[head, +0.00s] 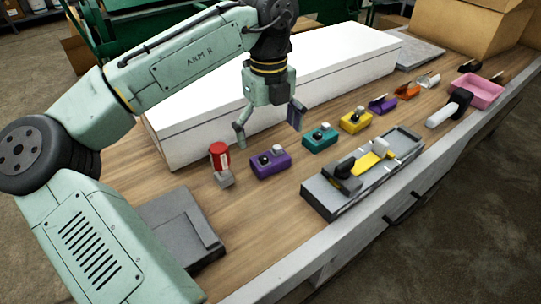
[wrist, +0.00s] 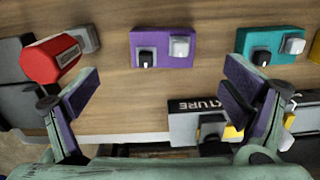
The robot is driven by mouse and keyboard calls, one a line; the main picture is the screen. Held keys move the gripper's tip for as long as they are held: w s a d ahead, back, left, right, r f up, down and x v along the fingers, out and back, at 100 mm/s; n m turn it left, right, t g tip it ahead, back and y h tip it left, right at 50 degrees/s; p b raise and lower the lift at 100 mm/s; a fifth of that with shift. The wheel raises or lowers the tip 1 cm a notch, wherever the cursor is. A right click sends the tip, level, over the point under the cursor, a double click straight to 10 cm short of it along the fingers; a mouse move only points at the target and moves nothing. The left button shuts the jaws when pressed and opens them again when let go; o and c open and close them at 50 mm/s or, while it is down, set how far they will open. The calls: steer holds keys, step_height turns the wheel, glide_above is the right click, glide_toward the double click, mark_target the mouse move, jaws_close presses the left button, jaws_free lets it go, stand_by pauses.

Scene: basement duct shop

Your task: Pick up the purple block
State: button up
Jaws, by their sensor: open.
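The purple block (head: 270,164) sits on the wooden bench in the head view, with a dark knob and a light grey piece on it. In the wrist view the purple block (wrist: 162,48) lies at the top centre, beyond the fingertips and roughly between their lines. My gripper (head: 268,128) is open and empty above the bench, over the area near the block. Its two spread fingers show in the wrist view (wrist: 165,90), with nothing between them.
A red can-like piece (head: 219,156) stands left of the block, a teal block (head: 320,138) right of it. A yellow block (head: 356,120) follows. A grey fixture (head: 325,198) lies in front. A long white box (head: 190,125) stands behind.

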mark_target(271, 158)
step_height(271, 158, down, 7)
steer(key=shift+w+d+f+p, duration=0.1)
steer(key=shift+d+f+p, duration=0.1)
steer(key=shift+p, duration=0.4)
steer(key=shift+c, duration=0.3)
steer(key=c, duration=1.5)
steer(key=shift+c, duration=0.2)
